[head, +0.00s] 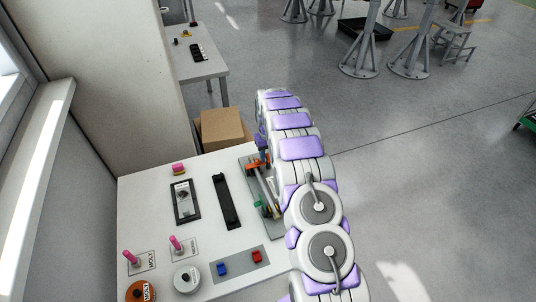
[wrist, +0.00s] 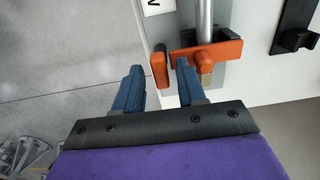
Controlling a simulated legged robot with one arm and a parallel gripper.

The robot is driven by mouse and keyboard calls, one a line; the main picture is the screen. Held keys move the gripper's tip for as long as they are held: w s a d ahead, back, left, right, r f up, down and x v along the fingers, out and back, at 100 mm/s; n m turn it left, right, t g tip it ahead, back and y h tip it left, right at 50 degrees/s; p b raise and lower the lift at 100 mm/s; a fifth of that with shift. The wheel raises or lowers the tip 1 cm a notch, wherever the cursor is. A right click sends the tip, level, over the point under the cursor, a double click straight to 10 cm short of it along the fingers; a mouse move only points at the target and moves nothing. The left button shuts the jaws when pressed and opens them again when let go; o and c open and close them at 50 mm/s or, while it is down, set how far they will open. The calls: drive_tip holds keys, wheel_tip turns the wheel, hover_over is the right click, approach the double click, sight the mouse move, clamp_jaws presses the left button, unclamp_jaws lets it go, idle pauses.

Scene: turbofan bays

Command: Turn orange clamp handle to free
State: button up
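The orange clamp (wrist: 213,51) sits across a grey metal rod on a light plate in the wrist view. Its short orange handle end (wrist: 158,67) stands to the left of the clamp body, with a small brass-coloured piece below the body. My gripper (wrist: 157,78) is open, its two blue fingers apart, one tip to each side of the handle end. I cannot tell whether either finger touches it. In the head view the orange clamp (head: 257,163) shows at the back of the plate, partly hidden by my arm.
The white table (head: 146,199) also holds a black bar holder (head: 226,201), pink-topped knobs, orange and grey jars, and a panel with blue and red blocks (head: 240,263). A cardboard box (head: 223,130) stands behind it. Open floor lies to the right.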

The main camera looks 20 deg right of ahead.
sight(268, 155)
drive_tip(key=shift+r+p, duration=0.75)
drive_tip(key=shift+r, duration=7.9)
